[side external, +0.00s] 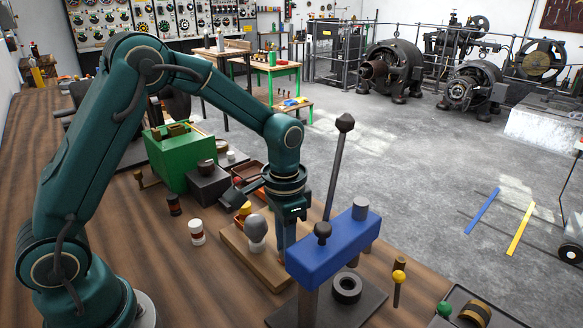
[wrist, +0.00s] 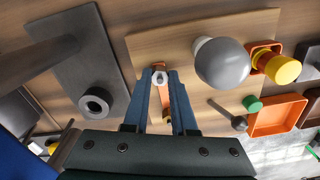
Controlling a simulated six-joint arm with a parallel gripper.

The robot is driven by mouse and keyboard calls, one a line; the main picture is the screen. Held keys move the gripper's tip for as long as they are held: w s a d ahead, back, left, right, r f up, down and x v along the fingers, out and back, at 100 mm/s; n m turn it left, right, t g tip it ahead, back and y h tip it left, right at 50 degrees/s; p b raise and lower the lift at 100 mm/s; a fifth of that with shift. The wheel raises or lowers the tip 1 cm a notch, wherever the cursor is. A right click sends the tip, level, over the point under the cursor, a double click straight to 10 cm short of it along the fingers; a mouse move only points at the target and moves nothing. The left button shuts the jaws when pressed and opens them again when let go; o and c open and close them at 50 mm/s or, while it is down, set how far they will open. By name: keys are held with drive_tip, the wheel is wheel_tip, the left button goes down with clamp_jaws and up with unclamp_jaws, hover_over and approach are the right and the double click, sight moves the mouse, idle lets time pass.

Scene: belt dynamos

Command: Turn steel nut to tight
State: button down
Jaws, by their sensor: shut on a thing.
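My gripper (wrist: 160,74) points down at the wooden board (wrist: 235,112), with its two blue fingers closed in on the small steel nut (wrist: 160,79) at their tips. The nut sits by a copper-coloured strip (wrist: 165,98) that shows between the fingers. How tight the nut is cannot be told.
A grey bulb on a white base (wrist: 222,64) stands on the board close to the fingers. The blue press with its tall lever (side external: 337,165) is close on the other side. A dark ring (wrist: 95,103) lies on the press's base plate. Orange trays (wrist: 270,117) lie beyond the board.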

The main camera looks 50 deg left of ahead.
drive_tip(key=m, duration=1.1)
drive_tip(key=shift+r, duration=0.1)
drive_tip(key=shift+m, duration=1.8)
drive_tip(key=c, duration=0.7)
unclamp_jaws()
drive_tip(key=shift+r, duration=2.55)
